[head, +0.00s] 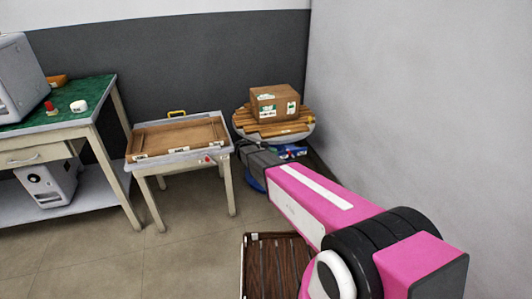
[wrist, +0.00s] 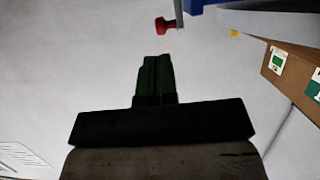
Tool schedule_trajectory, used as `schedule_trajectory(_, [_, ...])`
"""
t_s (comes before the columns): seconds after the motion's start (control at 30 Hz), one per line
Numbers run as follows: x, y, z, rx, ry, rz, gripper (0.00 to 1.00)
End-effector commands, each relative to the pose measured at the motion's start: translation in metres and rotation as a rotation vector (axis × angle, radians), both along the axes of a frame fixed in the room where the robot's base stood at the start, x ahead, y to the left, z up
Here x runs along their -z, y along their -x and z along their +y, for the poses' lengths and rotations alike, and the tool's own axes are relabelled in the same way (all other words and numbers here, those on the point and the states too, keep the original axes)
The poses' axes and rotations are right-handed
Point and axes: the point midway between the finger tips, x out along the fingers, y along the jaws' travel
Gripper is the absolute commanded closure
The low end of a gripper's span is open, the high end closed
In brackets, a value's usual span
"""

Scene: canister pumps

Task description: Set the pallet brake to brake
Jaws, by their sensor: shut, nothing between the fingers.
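A round slatted wooden pallet (head: 272,130) rests on a grey round rim with a blue base, in the back corner by the wall. In the wrist view a red knob (wrist: 165,25) on a grey stem hangs at the top, beside a blue part (wrist: 195,6); I cannot tell for sure that this is the brake, or its setting. My gripper (wrist: 157,58) is shut and empty, its green-dark fingertips just below the red knob in that picture, with a visible gap. In the head view my pink arm reaches toward the pallet stand; the gripper's tips are hidden there.
A cardboard box (head: 275,103) sits on the pallet. A small table (head: 178,160) with a wooden tray top stands left of it, with a small red part on its front. A green-topped bench (head: 70,110) is further left. A dark slatted crate (head: 262,268) lies below my arm.

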Motion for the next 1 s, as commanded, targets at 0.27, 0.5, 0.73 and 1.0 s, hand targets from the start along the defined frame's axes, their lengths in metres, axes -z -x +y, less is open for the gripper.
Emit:
schedule_trajectory(0.27, [0.015,-0.011,-0.042,0.002,0.001,0.0,1.0])
schedule_trajectory(0.5, [0.02,-0.015,-0.057,0.001,0.0,0.0,1.0])
schedule_trajectory(0.73, [0.021,-0.015,-0.058,0.0,0.0,0.0,1.0])
schedule_trajectory(1.0, [0.019,-0.015,-0.059,0.0,-0.011,0.003,1.0])
